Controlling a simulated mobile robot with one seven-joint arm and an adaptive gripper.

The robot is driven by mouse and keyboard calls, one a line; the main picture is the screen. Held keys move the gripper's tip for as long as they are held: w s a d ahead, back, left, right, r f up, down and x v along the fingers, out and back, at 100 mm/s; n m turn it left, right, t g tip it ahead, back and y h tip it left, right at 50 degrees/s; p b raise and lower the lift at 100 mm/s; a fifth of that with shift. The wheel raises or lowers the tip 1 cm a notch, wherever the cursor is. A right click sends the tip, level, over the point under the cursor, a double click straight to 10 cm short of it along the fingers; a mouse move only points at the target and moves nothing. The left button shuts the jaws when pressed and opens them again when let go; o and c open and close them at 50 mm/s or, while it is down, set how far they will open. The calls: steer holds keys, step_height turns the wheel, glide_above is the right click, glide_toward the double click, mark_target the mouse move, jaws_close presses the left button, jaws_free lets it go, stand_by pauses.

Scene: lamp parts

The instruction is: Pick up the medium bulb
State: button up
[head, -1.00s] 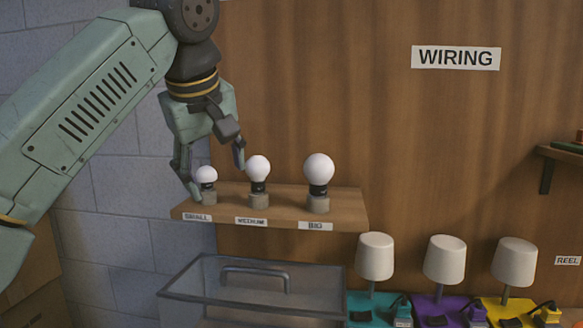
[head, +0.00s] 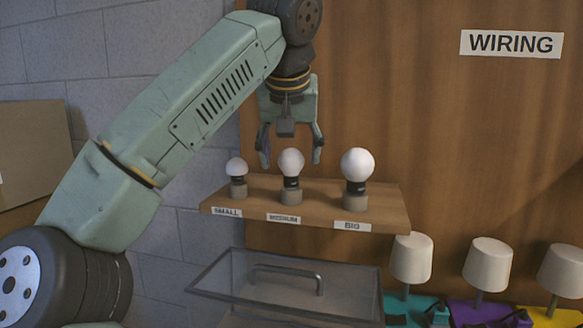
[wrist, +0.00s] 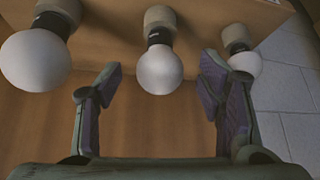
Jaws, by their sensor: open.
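The medium bulb (head: 291,163) stands upright in a grey holder on the wooden shelf (head: 385,205), above the label MEDIUM, between the small and big bulbs.
The small bulb (head: 237,167) is close on the left and the big bulb (head: 357,163) on the right. Below the shelf is a clear lidded box (head: 285,278) with a handle. White-shaded lamps (head: 411,258) stand at the lower right.

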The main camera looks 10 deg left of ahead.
steer(key=x, duration=0.3)
steer(key=shift+w+f, duration=0.15)
steer(key=shift+w, duration=0.2)
steer(key=c, duration=1.1)
